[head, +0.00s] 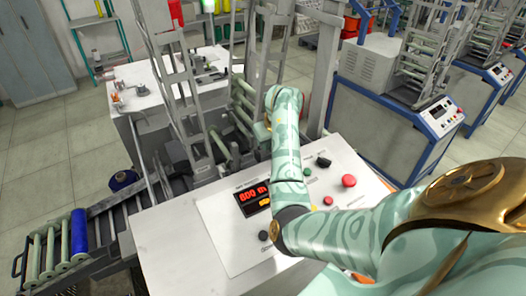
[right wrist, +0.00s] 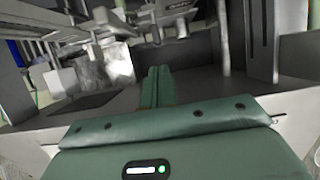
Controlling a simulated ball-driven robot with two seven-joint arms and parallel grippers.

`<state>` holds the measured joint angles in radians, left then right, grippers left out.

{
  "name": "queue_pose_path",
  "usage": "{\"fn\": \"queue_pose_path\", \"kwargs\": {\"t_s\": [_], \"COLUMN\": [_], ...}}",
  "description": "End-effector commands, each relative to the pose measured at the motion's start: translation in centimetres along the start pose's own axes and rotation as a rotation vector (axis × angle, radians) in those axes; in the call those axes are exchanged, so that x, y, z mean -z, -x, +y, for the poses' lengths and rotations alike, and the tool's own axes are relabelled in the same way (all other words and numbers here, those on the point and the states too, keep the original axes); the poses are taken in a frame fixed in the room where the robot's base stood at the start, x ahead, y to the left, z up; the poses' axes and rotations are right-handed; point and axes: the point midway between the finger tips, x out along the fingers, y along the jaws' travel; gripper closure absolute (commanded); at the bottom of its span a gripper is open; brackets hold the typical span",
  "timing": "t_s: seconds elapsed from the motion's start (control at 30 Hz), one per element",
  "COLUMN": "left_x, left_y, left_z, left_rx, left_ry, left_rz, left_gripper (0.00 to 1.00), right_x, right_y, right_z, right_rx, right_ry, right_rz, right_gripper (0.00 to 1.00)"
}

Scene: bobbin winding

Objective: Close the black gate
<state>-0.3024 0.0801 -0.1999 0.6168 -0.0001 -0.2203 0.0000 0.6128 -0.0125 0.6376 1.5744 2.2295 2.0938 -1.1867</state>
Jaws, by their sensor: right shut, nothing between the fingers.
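My right arm reaches over the control panel into the winding machine in the head view. My right gripper (head: 264,131) is mostly hidden there behind the forearm. In the right wrist view its two green fingers (right wrist: 157,88) lie together, shut and empty, pointing into the machine over a grey surface. A dark flat plate (right wrist: 82,105) lies left of the fingers, apart from them. I cannot tell whether this plate is the black gate, and no gate stands out clearly in the head view. My left gripper is not in view.
The control panel (head: 222,217) has a red display (head: 252,194) and a red button (head: 348,181) close to my right forearm. Upright grey frames (head: 178,90) stand left of the arm. A roller tray (head: 105,222) with a blue bobbin (head: 79,235) is at lower left.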

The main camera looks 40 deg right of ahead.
Motion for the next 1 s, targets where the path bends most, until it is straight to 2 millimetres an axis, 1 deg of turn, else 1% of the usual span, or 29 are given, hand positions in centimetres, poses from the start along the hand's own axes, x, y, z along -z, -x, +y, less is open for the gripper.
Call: {"fn": "queue_pose_path", "kwargs": {"t_s": [0.03, 0.1, 0.2, 0.33, 0.5, 0.83, 1.0], "left_x": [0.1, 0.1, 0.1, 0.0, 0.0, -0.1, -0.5], "left_y": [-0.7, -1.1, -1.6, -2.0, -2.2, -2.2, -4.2], "left_z": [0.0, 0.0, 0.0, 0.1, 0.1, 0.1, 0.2], "left_rx": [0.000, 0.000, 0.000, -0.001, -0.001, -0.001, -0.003], "left_ry": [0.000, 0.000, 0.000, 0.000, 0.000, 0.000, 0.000], "left_rz": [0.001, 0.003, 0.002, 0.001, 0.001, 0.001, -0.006], "left_gripper": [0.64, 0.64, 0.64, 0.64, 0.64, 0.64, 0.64], "right_x": [0.2, 0.2, 0.1, 0.1, 0.0, -0.1, -1.7], "right_y": [-1.3, -2.7, -4.4, -6.0, -6.9, -7.0, -8.2], "right_z": [0.0, 0.1, 0.0, 0.0, 0.0, 0.0, 0.0], "right_rx": [-0.002, -0.002, -0.002, -0.001, 0.000, 0.000, 0.000], "right_ry": [0.001, -0.001, 0.000, 0.000, -0.001, -0.001, 0.000], "right_rz": [0.003, 0.003, 0.002, 0.002, -0.001, -0.001, -0.001], "right_gripper": [1.00, 1.00, 1.00, 1.00, 1.00, 1.00, 1.00]}}
